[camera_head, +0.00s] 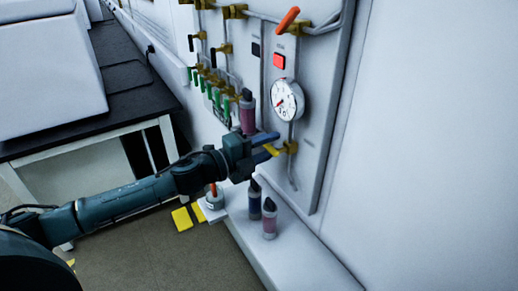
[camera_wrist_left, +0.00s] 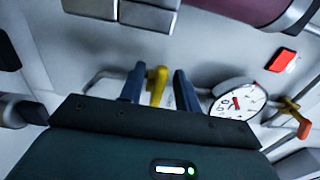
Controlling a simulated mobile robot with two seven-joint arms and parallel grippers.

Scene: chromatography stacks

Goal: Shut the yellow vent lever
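The yellow vent lever (camera_head: 271,151) sits on a brass valve (camera_head: 290,147) low on the wall panel, below the round gauge (camera_head: 287,101). It points left, away from the valve. My left gripper (camera_head: 268,146) reaches in from the left, with its blue fingers at the lever. In the left wrist view, the yellow lever (camera_wrist_left: 157,86) stands between the two fingers of my left gripper (camera_wrist_left: 158,79). The fingers are apart, with a gap visible on each side of the lever. The palm hides the fingers' bases. My right gripper is not in view.
A dark-capped bottle (camera_head: 247,117) stands behind the gripper. Two more, a blue bottle (camera_head: 254,202) and a pink bottle (camera_head: 269,222), stand on the white ledge (camera_head: 290,255) below. An orange-red lever (camera_head: 287,20) is higher on the panel, with several green levers left of the gauge.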

